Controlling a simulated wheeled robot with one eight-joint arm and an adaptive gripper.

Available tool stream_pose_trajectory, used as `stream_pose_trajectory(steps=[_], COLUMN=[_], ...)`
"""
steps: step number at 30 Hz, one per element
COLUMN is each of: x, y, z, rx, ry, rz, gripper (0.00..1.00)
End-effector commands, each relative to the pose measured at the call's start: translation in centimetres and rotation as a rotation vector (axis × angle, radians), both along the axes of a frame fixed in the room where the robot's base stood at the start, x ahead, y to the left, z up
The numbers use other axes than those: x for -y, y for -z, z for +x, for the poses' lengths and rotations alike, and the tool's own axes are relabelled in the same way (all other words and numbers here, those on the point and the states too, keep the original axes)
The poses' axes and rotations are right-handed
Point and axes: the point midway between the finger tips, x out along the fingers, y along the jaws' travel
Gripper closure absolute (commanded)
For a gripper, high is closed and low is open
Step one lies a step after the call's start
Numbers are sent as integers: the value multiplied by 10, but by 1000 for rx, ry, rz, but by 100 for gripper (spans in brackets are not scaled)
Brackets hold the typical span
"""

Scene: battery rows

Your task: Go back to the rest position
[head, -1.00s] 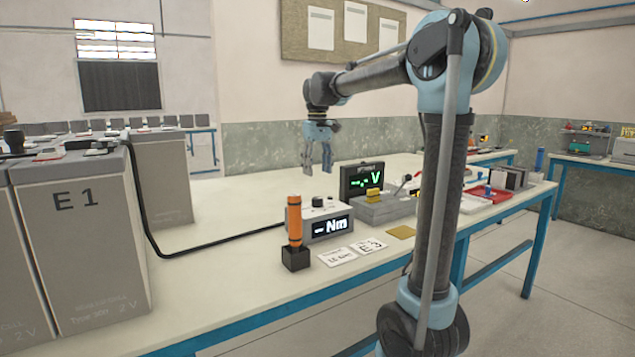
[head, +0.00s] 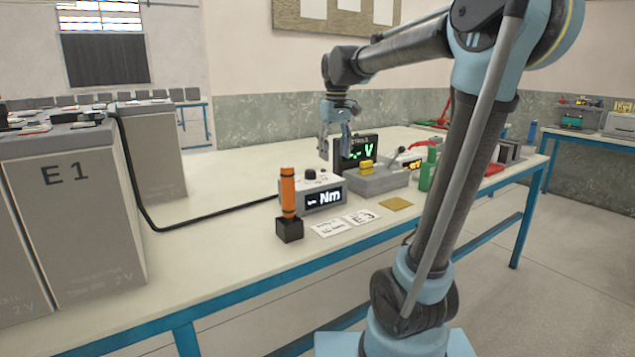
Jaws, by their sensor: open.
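My gripper (head: 337,150) hangs at the end of my raised arm, fingers pointing down, apart and empty. It is above the back part of the long table (head: 230,185), just left of and partly in front of the black meter with the green V display (head: 358,150). My arm reaches in from the right side of the view and hides part of the table's right half.
An orange-handled tool (head: 288,192) stands upright in a black holder beside the Nm display box (head: 322,196). A grey box with a yellow part (head: 376,181) and a green bottle (head: 428,170) are to the right. Large battery E1 (head: 75,220) stands at left.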

Motion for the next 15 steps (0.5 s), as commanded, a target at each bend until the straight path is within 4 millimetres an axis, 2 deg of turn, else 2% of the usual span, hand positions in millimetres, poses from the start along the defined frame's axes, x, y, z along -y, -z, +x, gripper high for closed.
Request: stream_pose_trajectory(steps=[1,6,15], x=[12,44,90], y=[8,36,97], z=[-14,-54,-126], rx=[7,29,71], ry=[23,92,213], rz=[2,10,21], gripper=[47,47,47])
